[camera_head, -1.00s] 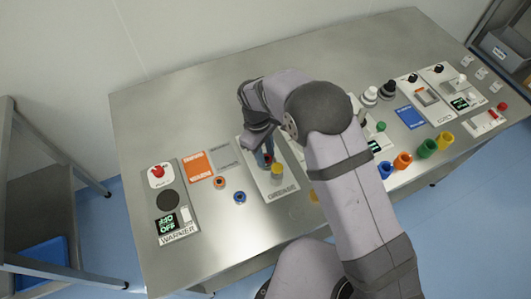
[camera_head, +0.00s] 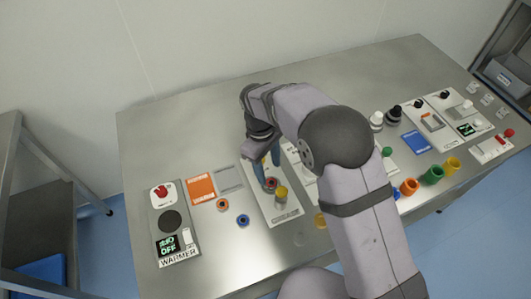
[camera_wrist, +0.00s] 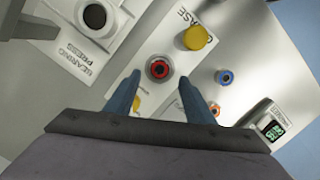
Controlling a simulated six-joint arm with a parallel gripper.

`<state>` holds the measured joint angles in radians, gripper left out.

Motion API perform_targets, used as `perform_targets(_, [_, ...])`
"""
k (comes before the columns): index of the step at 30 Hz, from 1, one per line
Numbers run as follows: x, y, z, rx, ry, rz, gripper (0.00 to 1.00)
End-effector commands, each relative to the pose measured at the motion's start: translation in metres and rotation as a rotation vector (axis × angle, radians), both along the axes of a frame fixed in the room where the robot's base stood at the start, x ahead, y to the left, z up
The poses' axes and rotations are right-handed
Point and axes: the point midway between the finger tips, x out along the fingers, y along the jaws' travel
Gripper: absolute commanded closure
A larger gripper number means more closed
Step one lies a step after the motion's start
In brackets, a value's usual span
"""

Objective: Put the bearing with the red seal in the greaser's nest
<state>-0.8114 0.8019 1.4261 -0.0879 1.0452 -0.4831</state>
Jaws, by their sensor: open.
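The bearing with the red seal (camera_wrist: 158,70) sits on the greaser's plate (camera_wrist: 178,20), where a dark ring shows around the red. It appears to be in the nest, but I cannot tell how deeply it is seated. In the head view the red bearing (camera_head: 270,183) is just left of the greaser's yellow knob (camera_head: 281,194). My gripper (camera_wrist: 160,80) is open, its two blue fingers on either side of the bearing in the wrist view, with visible gaps. In the head view my gripper (camera_head: 267,168) is directly over the bearing.
An orange-ringed bearing (camera_head: 221,205) and a blue-ringed bearing (camera_head: 243,221) lie on the bare table left of the greaser. The warmer (camera_head: 175,225) stands farther left. The bearing press (camera_wrist: 95,20) is beside the greaser. Several coloured cups (camera_head: 432,175) stand at the right.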

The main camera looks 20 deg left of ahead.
Motion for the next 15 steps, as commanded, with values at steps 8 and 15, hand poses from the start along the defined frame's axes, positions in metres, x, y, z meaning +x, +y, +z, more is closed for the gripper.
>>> perform_targets(8, [0.002,0.008,0.047,0.003,-0.003,0.0,0.51])
perform_targets(15, [0.003,0.011,0.07,0.002,-0.001,0.0,0.51])
